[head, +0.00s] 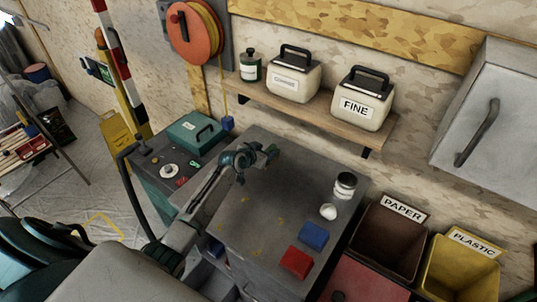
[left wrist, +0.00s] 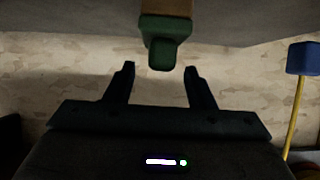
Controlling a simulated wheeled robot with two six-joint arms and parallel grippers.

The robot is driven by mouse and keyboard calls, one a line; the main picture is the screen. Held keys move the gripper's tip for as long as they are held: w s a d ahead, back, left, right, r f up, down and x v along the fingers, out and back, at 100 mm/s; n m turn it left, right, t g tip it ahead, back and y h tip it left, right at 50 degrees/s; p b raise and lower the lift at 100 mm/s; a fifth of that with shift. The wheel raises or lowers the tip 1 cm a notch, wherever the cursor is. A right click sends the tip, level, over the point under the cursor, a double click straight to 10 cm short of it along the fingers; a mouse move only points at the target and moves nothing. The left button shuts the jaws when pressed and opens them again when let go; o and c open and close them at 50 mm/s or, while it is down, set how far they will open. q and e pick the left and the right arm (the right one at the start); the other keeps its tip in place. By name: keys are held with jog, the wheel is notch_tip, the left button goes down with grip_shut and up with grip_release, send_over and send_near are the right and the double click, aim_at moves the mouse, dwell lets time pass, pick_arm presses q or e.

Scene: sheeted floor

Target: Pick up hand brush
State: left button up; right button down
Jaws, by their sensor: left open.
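The hand brush, with a green handle (left wrist: 163,42) and a brown part behind it, shows at the top of the left wrist view. I cannot make the brush out clearly in the head view, where my gripper is over that spot. My left gripper (left wrist: 160,76) is open, with one finger on either side of the handle's near end. I see no finger touching the handle. In the head view my left gripper (head: 268,153) is low over the back of the grey worktop (head: 262,205). My right gripper is not in view.
A red block (head: 296,262), a blue block (head: 313,235), a white ball (head: 328,211) and a jar (head: 344,186) stand at the worktop's right side. A shelf (head: 310,105) with containers is above its back edge. Paper (head: 388,235) and plastic (head: 462,268) bins stand right.

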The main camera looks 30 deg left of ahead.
aim_at(268, 150)
pick_arm(q)
jog(key=shift+x, duration=1.6)
grip_shut()
jog(key=shift+r, duration=0.1)
